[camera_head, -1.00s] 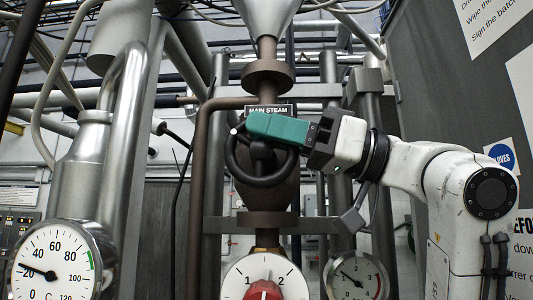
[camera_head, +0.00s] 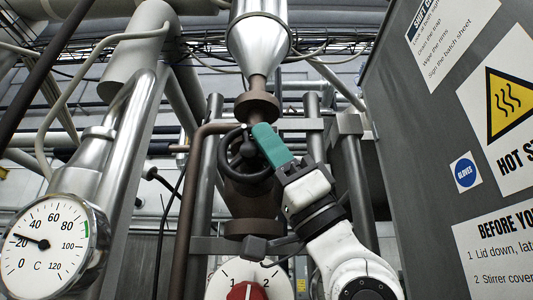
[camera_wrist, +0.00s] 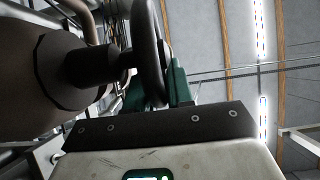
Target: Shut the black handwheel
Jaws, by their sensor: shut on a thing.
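The black handwheel (camera_head: 249,157) sits on the brown valve body of a vertical pipe in the head view. My gripper (camera_head: 264,135) has teal fingers and is shut on the wheel's rim at its upper right. In the wrist view, the wheel's rim (camera_wrist: 150,50) passes between the teal fingers (camera_wrist: 177,85), and the wheel's hub and stem join the brown body at left. The label above the wheel, seen earlier, is hidden or out of sight now.
A round temperature dial (camera_head: 50,245) stands at the lower left. A white dial with a red knob (camera_head: 245,290) is below the valve. A grey panel with warning signs (camera_head: 500,100) stands to the right of my arm. Pipes stand close around the valve.

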